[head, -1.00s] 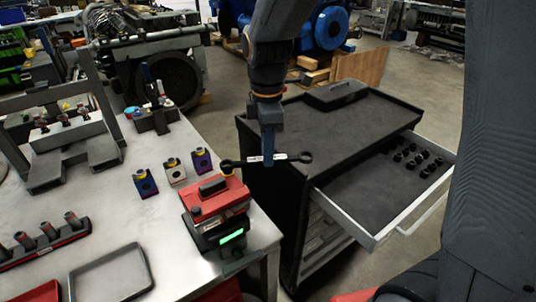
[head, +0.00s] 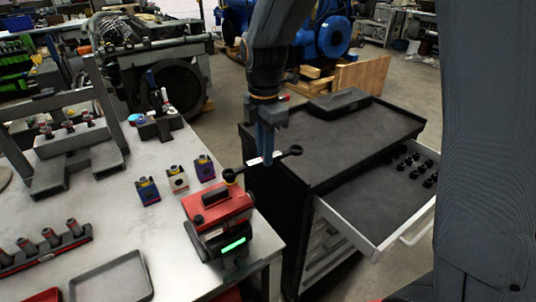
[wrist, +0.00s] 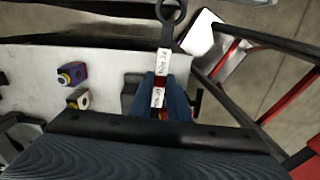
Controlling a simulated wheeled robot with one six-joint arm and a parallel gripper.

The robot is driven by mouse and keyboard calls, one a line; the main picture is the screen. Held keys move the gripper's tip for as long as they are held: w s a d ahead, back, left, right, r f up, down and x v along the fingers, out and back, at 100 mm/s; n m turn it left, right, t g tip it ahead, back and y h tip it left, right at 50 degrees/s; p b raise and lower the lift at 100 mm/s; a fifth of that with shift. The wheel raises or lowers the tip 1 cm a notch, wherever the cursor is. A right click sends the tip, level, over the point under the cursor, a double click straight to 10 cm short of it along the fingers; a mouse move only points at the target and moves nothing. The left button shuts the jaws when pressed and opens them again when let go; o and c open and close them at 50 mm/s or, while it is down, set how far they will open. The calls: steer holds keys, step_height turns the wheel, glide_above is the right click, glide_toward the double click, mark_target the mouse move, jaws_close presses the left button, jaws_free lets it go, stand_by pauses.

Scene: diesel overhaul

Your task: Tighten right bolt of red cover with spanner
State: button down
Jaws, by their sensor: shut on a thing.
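My gripper (head: 264,158) is shut on the middle of a dark spanner (head: 283,154) with a white label, above the gap between bench and tool cabinet. The spanner also shows in the wrist view (wrist: 162,62), between the blue fingers (wrist: 161,98), one ring end pointing up the picture. The red cover (head: 228,210), with a black handle, sits on a dark block with a lit green panel at the bench's right corner. The right bolt is not clearly visible.
The tool cabinet (head: 345,140) stands right of the bench, its drawer (head: 375,215) open with several black sockets. Several small coloured blocks (head: 177,180) stand left of the cover. An empty grey tray (head: 112,278) lies at the bench's front.

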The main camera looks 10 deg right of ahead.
steer(key=shift+w+a+n, duration=0.1)
steer(key=shift+w+n, duration=0.25)
steer(key=shift+n, duration=0.05)
steer(key=shift+f, duration=0.15)
steer(key=shift+f+b, duration=0.35)
steer(key=shift+f, duration=0.3)
steer(key=shift+s+d+r+m+p, duration=0.1)
steer(key=shift+s+d+m+p, duration=0.1)
steer(key=shift+s+m+p, duration=0.4)
steer(key=shift+s+d+m, duration=0.2)
steer(key=shift+s+m, duration=0.3)
steer(key=shift+m, duration=0.2)
